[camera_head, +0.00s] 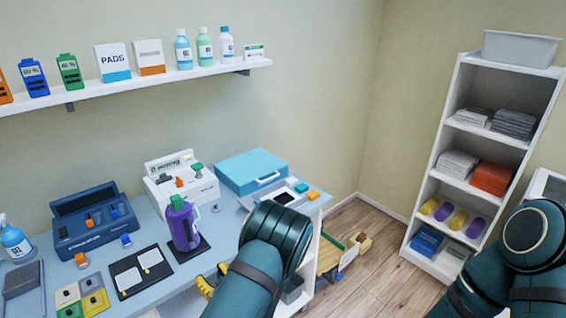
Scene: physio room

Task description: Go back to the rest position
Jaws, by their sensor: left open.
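My left arm reaches up from the bottom middle, its dark teal elbow in front of the workbench's right part. The yellow fingers of my left gripper (213,279) show just left of that arm, by the bench's front edge. They are apart, with nothing seen between them; the rest of the gripper is hidden. My right arm shows at the lower right, in front of the shelf unit's side. My right gripper is out of the picture.
The workbench (222,228) holds a purple bottle (183,226), a blue case (250,170), a white device (180,190), a dark blue device (92,226) and cards. A wall shelf (150,82) hangs above. The white shelf unit (448,150) stands right; wooden floor (372,262) shows between.

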